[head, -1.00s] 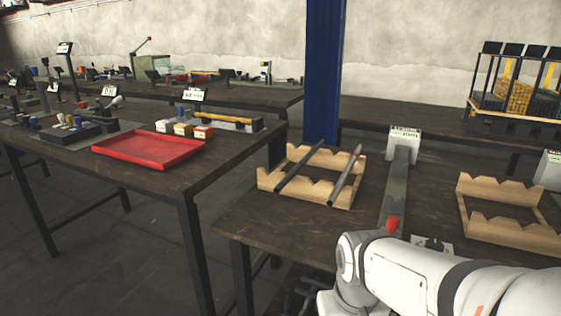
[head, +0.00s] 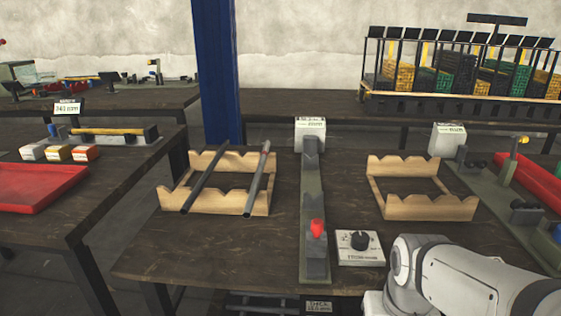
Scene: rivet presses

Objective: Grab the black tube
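Two dark tubes lie side by side across the notches of the left wooden rack in the head view. The left tube (head: 204,180) looks black and slants down to the left. The left wooden rack (head: 233,203) stands on the dark table, left of a long grey-green fixture. My arm reaches in from the lower right corner, well apart from the rack and both tubes. My gripper is outside the picture, so its state is hidden.
The long fixture (head: 313,194) with a red knob (head: 318,228) stands between the left rack and an empty right rack (head: 429,207). A dial box (head: 359,247) sits beside it. A blue post (head: 217,75) rises behind the table. A red tray (head: 35,188) lies on the left table.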

